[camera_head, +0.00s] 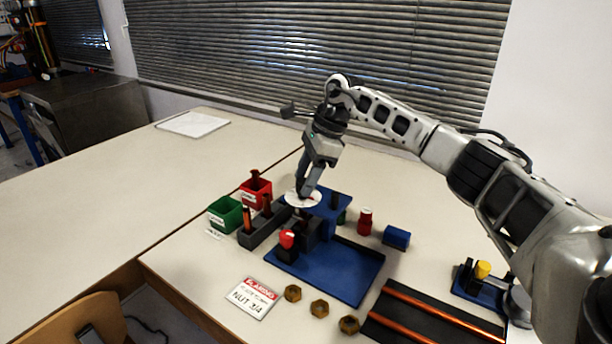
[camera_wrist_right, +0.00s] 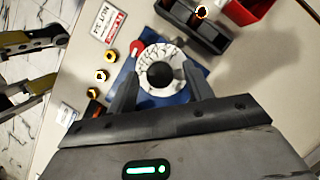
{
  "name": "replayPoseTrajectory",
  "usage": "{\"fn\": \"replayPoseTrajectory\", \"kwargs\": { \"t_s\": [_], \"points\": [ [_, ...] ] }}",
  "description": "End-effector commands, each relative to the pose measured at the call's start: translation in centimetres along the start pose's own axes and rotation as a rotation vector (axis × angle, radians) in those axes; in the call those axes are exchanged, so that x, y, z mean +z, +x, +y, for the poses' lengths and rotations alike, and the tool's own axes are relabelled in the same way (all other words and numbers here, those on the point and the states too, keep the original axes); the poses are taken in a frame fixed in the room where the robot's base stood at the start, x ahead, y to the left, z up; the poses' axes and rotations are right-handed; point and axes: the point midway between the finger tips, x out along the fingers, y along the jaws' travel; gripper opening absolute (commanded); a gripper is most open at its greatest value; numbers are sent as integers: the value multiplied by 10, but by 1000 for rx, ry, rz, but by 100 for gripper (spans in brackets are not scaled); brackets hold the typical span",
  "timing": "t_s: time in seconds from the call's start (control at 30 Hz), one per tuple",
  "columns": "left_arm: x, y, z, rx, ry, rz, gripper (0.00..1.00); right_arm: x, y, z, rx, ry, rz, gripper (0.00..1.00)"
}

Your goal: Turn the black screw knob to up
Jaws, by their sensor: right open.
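The black screw knob (camera_wrist_right: 160,75) is a round black cap at the middle of a white dial (camera_wrist_right: 178,57) with dark marks, seen from above in the right wrist view. In the head view the white dial (camera_head: 292,198) sits on the blue gauge rig (camera_head: 335,204), and the knob is hidden by my gripper. My right gripper (camera_head: 303,195) points down over the dial. Its fingers (camera_wrist_right: 162,92) are apart, one on each side of the knob in the wrist view, with gaps showing. I cannot tell whether the fingertips touch the dial.
Green (camera_head: 225,214) and red (camera_head: 256,190) bins stand left of the rig. A red-topped part (camera_head: 287,239) stands close in front. A sign (camera_head: 251,298) and brass nuts (camera_head: 319,308) lie nearer me. A blue cylinder (camera_head: 397,237) lies to the right. The left table is mostly clear.

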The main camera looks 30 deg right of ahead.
Motion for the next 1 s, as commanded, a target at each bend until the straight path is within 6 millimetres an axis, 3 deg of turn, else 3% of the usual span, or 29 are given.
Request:
{"fn": "replayPoseTrajectory", "kwargs": {
  "t_s": [0.17, 0.63, 0.8, 1.0],
  "points": [
    [0, 1, 0, 1, -1, 4, 36, 0, -23, -1, -5, 0, -3, 51],
    [-3, 0, 0, 2, -4, 10, 36, 1, -131, 0, -5, 0, -3, 51],
    [-4, -1, 0, -1, 0, 7, 36, 0, -152, 0, -2, 0, -1, 51],
    [-1, -1, 0, -2, 1, 2, 36, 0, -158, 0, -1, -1, 0, 51]
  ]
}}
